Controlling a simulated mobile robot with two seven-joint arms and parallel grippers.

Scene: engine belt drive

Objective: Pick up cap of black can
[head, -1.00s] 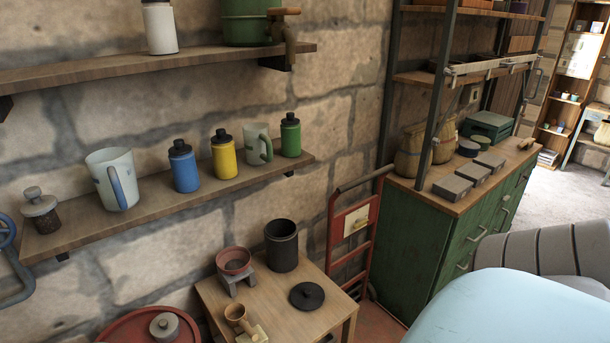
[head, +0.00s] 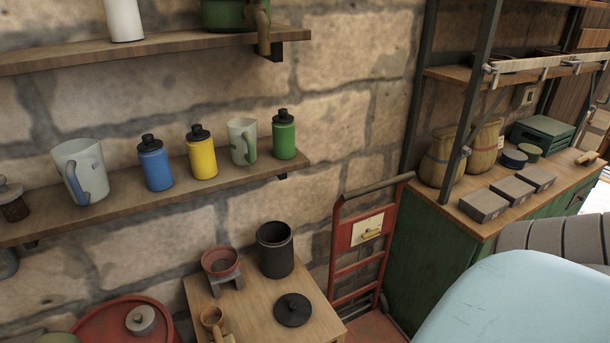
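The black can (head: 275,250) stands upright and open-topped on a small wooden table (head: 250,323). Its round black cap (head: 293,310), with a small knob on top, lies flat on the same table, in front of the can and apart from it. Neither of my grippers shows in the head view.
A red bowl on a grey stand (head: 221,265) and a wooden cup (head: 213,320) are left of the cap. A red hand truck (head: 362,245) leans at the wall to the right. A wooden shelf (head: 130,208) with bottles and mugs hangs above. A pale blue surface (head: 520,305) fills the lower right.

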